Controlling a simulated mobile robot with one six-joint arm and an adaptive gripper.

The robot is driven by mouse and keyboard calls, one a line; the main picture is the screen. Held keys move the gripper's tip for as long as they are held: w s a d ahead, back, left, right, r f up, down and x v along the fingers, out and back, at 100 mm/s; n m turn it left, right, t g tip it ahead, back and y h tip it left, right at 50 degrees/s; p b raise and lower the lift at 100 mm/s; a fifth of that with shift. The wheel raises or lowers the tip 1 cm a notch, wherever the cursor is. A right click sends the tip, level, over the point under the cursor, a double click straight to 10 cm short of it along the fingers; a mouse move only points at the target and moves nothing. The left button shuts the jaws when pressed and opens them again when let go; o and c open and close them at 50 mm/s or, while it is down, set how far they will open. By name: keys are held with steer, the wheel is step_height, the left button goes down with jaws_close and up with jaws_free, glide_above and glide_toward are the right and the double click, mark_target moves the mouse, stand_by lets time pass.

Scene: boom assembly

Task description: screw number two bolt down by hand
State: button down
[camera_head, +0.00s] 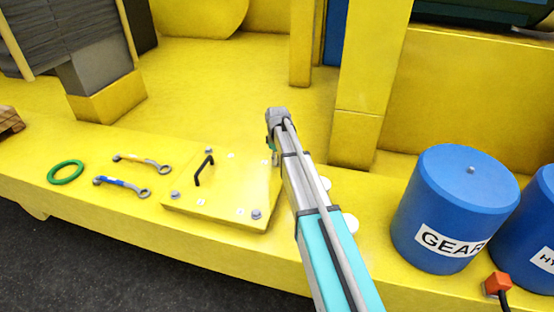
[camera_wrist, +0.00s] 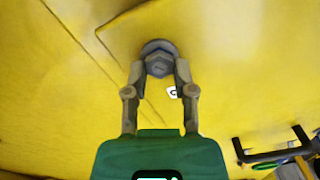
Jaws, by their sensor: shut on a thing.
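A grey hex-head bolt with a washer (camera_wrist: 159,63) stands at a corner of a yellow cover plate. A small white label (camera_wrist: 175,92) lies beside it; its mark is too blurred to read. My gripper (camera_wrist: 160,72) is shut on the bolt head, one finger on each side. In the head view my gripper (camera_head: 274,157) reaches down at the far right corner of the cover plate (camera_head: 222,188), and hides this bolt. Other bolts show at the near right corner (camera_head: 256,214), near left corner (camera_head: 175,195) and far left corner (camera_head: 208,150).
A black handle (camera_head: 204,170) stands up from the plate. Two wrenches, one orange-marked (camera_head: 142,162) and one blue-marked (camera_head: 121,186), and a green ring (camera_head: 66,172) lie to the left. A yellow post (camera_head: 365,90) and a blue GEAR drum (camera_head: 455,208) stand to the right.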

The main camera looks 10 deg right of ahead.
steer(key=m, duration=0.3)
steer(key=shift+w+d+m, duration=0.1)
steer(key=shift+w+m, duration=0.05)
steer(key=shift+m, duration=0.25)
steer(key=shift+d+m, duration=0.1)
steer(key=shift+m, duration=1.8)
steer(key=shift+w, duration=0.1)
steer(key=shift+c, duration=2.2)
jaws_free()
steer(key=shift+n, duration=0.5)
